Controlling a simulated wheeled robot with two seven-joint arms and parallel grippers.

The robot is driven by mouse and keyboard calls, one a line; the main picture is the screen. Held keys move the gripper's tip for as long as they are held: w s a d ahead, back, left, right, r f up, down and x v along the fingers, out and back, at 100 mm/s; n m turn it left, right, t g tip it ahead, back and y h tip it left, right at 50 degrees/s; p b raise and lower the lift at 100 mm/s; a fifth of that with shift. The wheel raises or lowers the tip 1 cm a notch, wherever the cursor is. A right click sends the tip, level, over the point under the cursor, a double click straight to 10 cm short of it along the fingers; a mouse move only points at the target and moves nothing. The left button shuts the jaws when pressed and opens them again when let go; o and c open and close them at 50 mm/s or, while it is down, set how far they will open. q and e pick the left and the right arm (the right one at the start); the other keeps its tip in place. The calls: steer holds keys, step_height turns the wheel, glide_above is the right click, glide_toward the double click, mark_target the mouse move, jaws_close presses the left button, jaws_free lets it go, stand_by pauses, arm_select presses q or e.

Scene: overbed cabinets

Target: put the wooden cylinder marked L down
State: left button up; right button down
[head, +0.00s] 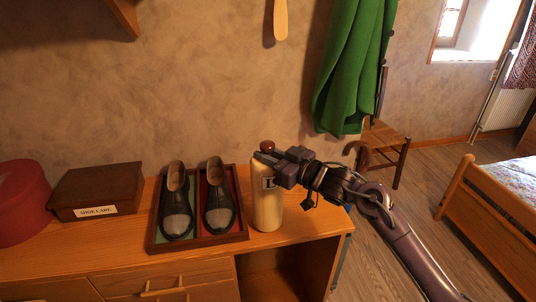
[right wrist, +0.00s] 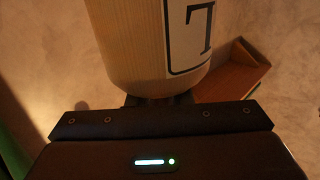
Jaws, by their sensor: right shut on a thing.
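The pale wooden cylinder (head: 267,209) has a brown knob on top and a black-framed letter label, partly covered in the head view. It is upright over the right part of the desk top, just right of the shoe tray. I cannot tell whether its base touches the wood. My right gripper (head: 266,164) comes from the right and is shut on its upper part. My left gripper is not in view.
A wooden tray (head: 200,244) with two dark shoes stands close left of the cylinder. A brown box (head: 98,190) labelled SHOE CARE and a red round box (head: 20,200) are further left. Bare desk top (head: 318,217) lies right of the cylinder. A green garment (head: 352,70) hangs behind.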

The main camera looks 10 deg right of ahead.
steer(key=shift+f, duration=0.1)
steer(key=c, duration=1.3)
jaws_free()
steer(key=b+v, duration=0.2)
steer(key=v, duration=1)
steer(key=shift+b, duration=0.3)
